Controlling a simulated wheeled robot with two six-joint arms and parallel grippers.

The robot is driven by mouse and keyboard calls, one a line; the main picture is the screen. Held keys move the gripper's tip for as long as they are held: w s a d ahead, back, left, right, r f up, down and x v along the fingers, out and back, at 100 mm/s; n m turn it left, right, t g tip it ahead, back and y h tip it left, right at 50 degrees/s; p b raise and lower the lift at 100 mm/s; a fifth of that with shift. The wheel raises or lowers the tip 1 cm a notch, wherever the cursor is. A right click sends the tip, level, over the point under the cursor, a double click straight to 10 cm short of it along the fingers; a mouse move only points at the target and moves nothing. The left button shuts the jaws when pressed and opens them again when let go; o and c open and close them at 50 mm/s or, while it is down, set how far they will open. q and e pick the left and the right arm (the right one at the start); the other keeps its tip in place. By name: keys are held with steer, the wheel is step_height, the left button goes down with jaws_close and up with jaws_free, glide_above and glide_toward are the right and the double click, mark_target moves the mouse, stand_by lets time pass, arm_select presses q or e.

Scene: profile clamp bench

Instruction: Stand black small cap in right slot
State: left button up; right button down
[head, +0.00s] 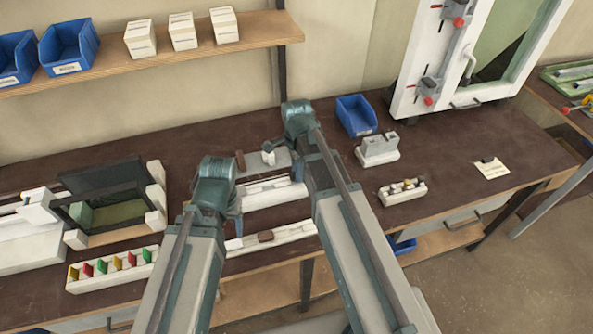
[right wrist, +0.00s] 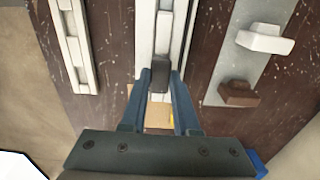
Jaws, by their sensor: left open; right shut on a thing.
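In the right wrist view my right gripper (right wrist: 160,82) is shut on the black small cap (right wrist: 160,72), a small dark block. The cap is at the near end of a pale grooved rail (right wrist: 165,22); I cannot tell whether it touches the rail. In the head view my right arm hides this gripper and cap. My left gripper (head: 238,208) shows partly beside the left end of the pale rails (head: 275,195); it is open. I cannot make out which opening is the right slot.
A grey strip (right wrist: 228,70) carries a white block (right wrist: 265,40) and a brown block (right wrist: 237,93). A white holder (head: 380,157) and a small rack (head: 402,192) of several pieces stand right of my arm. A blue bin (head: 356,117) is behind. Bench between rack and note (head: 491,168) is clear.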

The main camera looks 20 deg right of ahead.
arm_select(q)
steer(key=shift+f+b, duration=0.45)
steer(key=shift+f, duration=0.1)
arm_select(e)
steer(key=shift+f, duration=0.55)
arm_select(q)
steer(key=shift+r, duration=0.1)
arm_select(e)
steer(key=c, duration=0.6)
jaws_free()
arm_select(q)
steer(key=shift+r, duration=0.1)
arm_select(e)
steer(key=shift+r, duration=0.2)
step_height(320, 180, up, 8)
steer(key=p, duration=0.8)
arm_select(q)
step_height(320, 180, up, 8)
arm_select(e)
steer(key=shift+f, duration=0.1)
